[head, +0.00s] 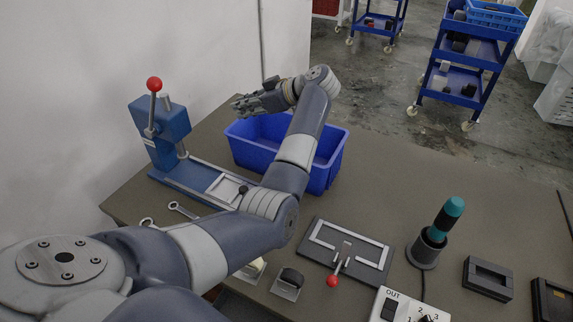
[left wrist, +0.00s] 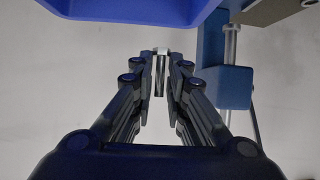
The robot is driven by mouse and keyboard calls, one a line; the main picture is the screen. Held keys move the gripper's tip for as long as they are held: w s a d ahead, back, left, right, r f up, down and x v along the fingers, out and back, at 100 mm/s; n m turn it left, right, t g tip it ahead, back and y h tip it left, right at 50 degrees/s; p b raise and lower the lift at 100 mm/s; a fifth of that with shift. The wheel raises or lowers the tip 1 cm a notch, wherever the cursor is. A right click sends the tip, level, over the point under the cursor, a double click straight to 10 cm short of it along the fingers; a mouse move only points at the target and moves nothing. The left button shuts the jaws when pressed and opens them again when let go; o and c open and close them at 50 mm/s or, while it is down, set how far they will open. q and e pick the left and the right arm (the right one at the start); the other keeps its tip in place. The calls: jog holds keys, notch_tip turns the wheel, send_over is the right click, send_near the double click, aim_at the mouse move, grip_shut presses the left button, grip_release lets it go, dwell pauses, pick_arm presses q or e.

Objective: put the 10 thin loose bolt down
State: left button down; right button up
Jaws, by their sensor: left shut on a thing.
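My left gripper (head: 256,102) is above the back left part of the blue bin (head: 332,165), pointing left toward the blue press. In the left wrist view my left gripper (left wrist: 161,62) is shut on a small grey metal bolt (left wrist: 160,76), held between the two fingertips. The bolt cannot be made out in the head view. The bin's blue wall also shows along the top of the left wrist view (left wrist: 130,10). My right gripper does not show in either view.
A blue press (head: 165,133) with a red knob stands left of the bin. Wrenches (head: 182,211), a fixture plate (head: 375,262), a teal screwdriver (head: 446,217) in a holder and a control box (head: 397,308) are on the table (head: 400,185). Blue carts (head: 470,50) stand behind.

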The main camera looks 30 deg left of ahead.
aim_at(248, 138)
pick_arm(q)
jog(key=f, duration=1)
jog(key=shift+w+a+f, duration=0.15)
jog(key=shift+a, duration=0.2)
jog(key=shift+f, duration=0.1)
jog(key=shift+f, duration=0.5)
jog(key=c, duration=1.8)
grip_release()
jog(key=shift+c, duration=0.2)
jog(key=shift+r, duration=0.15)
jog(key=shift+r, duration=0.35)
jog(key=b+v, duration=0.1)
jog(key=v, duration=1.1)
